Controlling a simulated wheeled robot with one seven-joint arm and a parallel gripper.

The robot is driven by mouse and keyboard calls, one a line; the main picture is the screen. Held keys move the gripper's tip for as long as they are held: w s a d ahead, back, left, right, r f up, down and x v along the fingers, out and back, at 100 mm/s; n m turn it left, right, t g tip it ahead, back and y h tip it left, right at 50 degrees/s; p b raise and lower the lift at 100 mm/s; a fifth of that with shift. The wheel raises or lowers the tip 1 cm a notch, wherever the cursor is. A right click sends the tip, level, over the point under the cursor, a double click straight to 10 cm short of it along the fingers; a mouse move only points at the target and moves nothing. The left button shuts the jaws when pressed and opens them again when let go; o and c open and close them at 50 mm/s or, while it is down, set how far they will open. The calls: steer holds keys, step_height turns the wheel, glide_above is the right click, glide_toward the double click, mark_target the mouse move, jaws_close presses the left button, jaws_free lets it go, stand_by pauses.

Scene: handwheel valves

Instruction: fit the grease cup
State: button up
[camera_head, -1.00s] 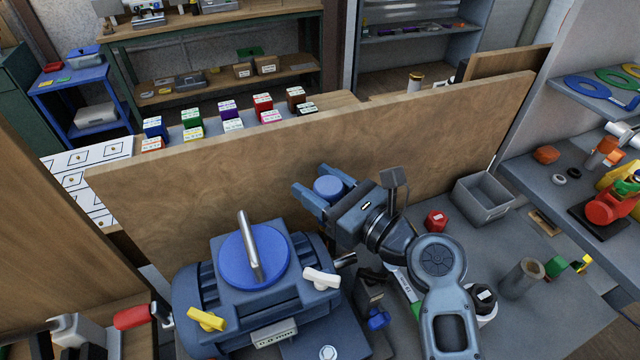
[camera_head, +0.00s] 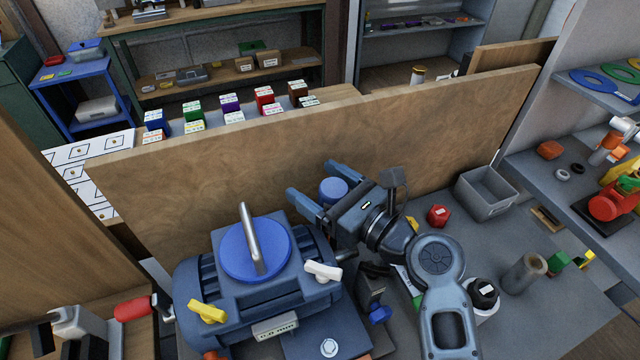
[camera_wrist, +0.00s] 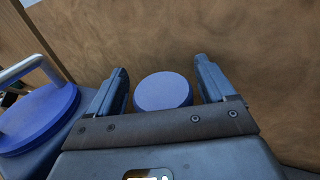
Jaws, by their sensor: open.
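A blue round-topped cylinder (camera_head: 333,190), which looks like the grease cup, stands behind the blue machine, close to the wooden panel. My gripper (camera_head: 311,179) is open, with one finger on each side of it. In the wrist view the blue cup (camera_wrist: 163,91) sits between the spread fingers of my gripper (camera_wrist: 161,67), with a gap on both sides. Its underside and whatever supports it are hidden by my gripper. The blue machine (camera_head: 200,285) carries a large blue disc (camera_head: 238,250) with a metal bar across it.
The wooden panel (camera_head: 430,125) stands right behind my gripper. A red hexagonal piece (camera_head: 438,215), a grey bin (camera_head: 488,200) and a grey cylinder (camera_head: 524,273) stand on the bench to the right. Yellow (camera_head: 207,311) and white (camera_head: 322,271) handles stick out from the machine.

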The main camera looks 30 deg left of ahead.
steer(key=shift+o, duration=0.5)
steer(key=shift+o, duration=1.1)
steer(key=shift+r, duration=0.1)
step_height(320, 180, up, 8)
steer(key=shift+c, duration=0.3)
